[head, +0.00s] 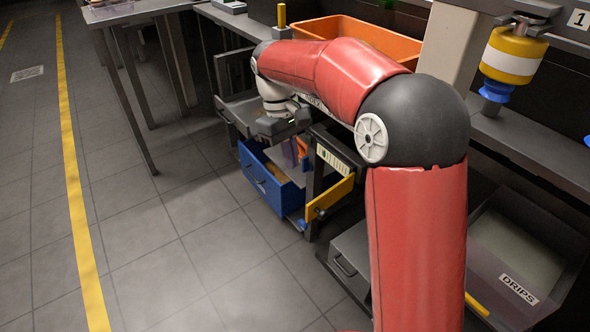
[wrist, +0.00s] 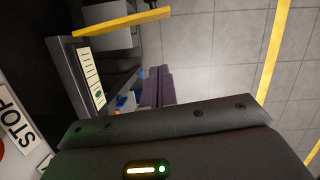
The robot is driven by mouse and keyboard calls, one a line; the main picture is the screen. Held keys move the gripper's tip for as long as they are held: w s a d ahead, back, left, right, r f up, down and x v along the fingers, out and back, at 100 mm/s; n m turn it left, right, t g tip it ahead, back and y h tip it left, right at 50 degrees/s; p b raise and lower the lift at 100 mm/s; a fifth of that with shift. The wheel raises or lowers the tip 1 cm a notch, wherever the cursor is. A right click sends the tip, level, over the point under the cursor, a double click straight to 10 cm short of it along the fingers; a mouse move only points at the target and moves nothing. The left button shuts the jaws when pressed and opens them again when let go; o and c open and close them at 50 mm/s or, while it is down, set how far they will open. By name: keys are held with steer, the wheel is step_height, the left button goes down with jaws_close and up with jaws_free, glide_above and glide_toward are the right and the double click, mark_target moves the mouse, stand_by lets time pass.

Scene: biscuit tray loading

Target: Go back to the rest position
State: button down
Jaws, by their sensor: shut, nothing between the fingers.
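My red arm reaches over the bench, and my gripper (head: 297,152) hangs low past its front edge, at or just above an open blue drawer (head: 262,185). The arm and the dark wrist body hide part of the drawer's inside. In the wrist view my gripper (wrist: 158,86) has its fingers pressed together with nothing seen between them. A bit of blue shows beside the fingertips there. I cannot tell whether the fingers touch the drawer.
An orange crate (head: 372,35) and a yellow-and-white cylinder (head: 513,55) are on the bench. A DRIPS bin (head: 520,290) is lower right. The floor at left is clear, with a yellow line (head: 75,190).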

steer(key=s+d+r+m+t+y, duration=0.1)
steer(key=s+d+r+m+t, duration=0.3)
steer(key=s+d+r, duration=0.6)
steer(key=s+d+f+m+t, duration=0.2)
steer(key=s+f, duration=0.1)
steer(key=s, duration=0.3)
steer(key=s+d+f+m+t+p, duration=0.1)
steer(key=s+d+f+m, duration=0.1)
steer(key=s, duration=0.5)
steer(key=shift+s+d+f+t+y, duration=0.25)
steer(key=shift+f+t+y, duration=0.15)
steer(key=shift+f, duration=0.05)
stand_by(0.8)
